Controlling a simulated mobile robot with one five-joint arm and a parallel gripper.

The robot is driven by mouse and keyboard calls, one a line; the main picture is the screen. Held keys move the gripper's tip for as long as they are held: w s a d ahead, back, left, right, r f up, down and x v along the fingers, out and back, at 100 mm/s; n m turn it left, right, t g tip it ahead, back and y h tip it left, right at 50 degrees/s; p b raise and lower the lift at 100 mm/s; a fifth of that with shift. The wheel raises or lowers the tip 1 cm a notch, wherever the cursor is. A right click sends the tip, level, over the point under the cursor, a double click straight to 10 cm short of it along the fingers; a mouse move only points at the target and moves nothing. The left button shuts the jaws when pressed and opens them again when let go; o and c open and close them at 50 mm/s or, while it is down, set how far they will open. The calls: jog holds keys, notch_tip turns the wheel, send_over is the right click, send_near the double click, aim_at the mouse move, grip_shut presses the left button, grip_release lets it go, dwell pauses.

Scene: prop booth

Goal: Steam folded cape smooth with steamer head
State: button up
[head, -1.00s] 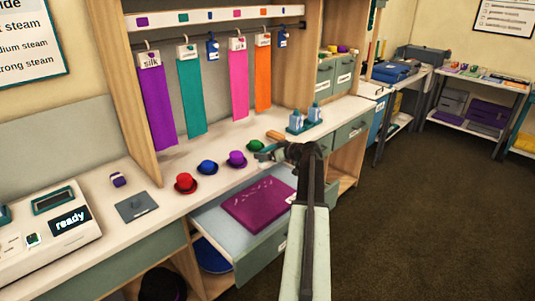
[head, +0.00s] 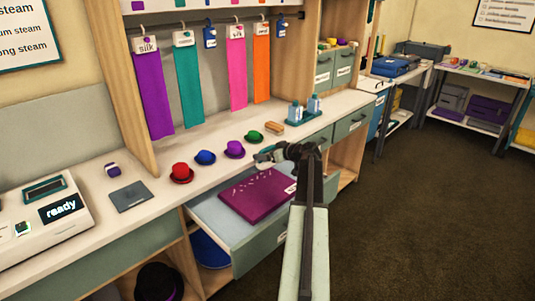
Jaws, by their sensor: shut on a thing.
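The folded cape (head: 250,199) is a flat magenta-purple bundle with pale streaks on top. It lies in the open drawer (head: 222,228) below the counter. My gripper (head: 268,158) is at the far side of the drawer, above and beyond the cape's far right corner. It is shut on a small grey-teal thing, seemingly the steamer head, mostly hidden by the gripper. I see no contact between it and the cape. A white machine (head: 35,215) with a screen reading "ready" stands on the counter at left.
A wooden brush-like block (head: 274,128) and blue bottles (head: 295,112) stand farther back. Hanging fabric strips (head: 189,88) are behind. Floor at right (head: 420,220) is clear.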

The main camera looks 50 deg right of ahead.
jog(key=shift+f, duration=0.45)
jog(key=shift+a+r, duration=0.1)
jog(key=shift+a, duration=0.6)
jog(key=w+a, duration=0.1)
jog(key=a, duration=1.6)
jog(key=shift+w+a, duration=0.15)
jog(key=shift+a, duration=0.2)
dwell(0.5)
dwell(1.3)
notch_tip(320, 180, up, 15)
jog(key=p, duration=1.4)
jog(key=shift+p, duration=0.4)
